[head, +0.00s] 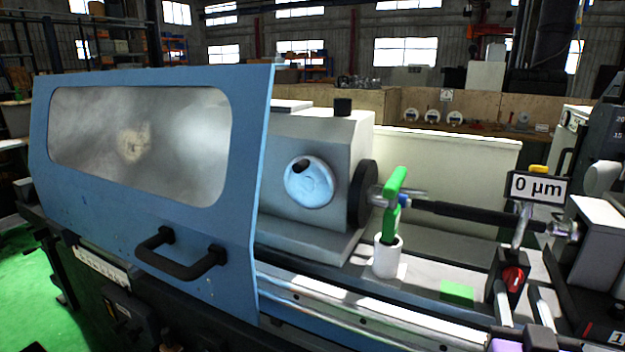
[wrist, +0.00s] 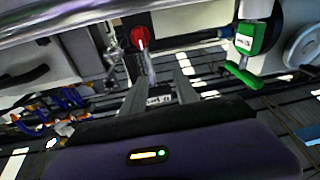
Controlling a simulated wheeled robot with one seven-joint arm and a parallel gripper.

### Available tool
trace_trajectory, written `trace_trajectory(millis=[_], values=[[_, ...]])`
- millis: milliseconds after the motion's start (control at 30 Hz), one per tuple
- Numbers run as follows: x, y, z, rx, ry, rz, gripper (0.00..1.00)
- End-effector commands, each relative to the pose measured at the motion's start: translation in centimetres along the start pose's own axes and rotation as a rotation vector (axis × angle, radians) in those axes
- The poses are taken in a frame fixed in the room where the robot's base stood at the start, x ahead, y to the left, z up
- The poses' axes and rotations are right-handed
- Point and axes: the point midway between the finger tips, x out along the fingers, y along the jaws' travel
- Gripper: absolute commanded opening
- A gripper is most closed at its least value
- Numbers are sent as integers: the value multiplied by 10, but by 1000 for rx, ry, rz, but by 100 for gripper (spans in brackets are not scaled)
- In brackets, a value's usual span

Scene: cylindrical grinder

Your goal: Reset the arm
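My gripper shows at the lower right of the head view (head: 517,290), with part of its purple body at the bottom edge. In the wrist view, its two grey fingers (wrist: 160,80) stand apart with a clear gap and nothing held between them. The purple body with a small lit indicator fills the bottom of that view. In the head view the fingers appear close to the stand with the red knob (head: 513,279). That red knob also shows in the wrist view (wrist: 140,38), beyond the fingertips. Whether any finger touches the stand cannot be told.
A blue door (head: 160,207) with a window and black handle (head: 181,254) covers the grinder's left. A green clamp (head: 395,185) stands by a dark shaft (head: 470,214). A display (head: 538,187) reads 0 µm. A white cup (head: 387,257) and green block (head: 457,292) are on the bed.

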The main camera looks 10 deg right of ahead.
Motion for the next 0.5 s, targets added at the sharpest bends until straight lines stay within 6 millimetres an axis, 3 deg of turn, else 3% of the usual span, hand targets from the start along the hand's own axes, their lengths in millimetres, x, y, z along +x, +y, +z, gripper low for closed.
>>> trace_trajectory(millis=[267, 500], values=[[-68, -34, 21, -8, 57, -165, 36], [-153, -50, 51, 14, 34, -289, 36]])
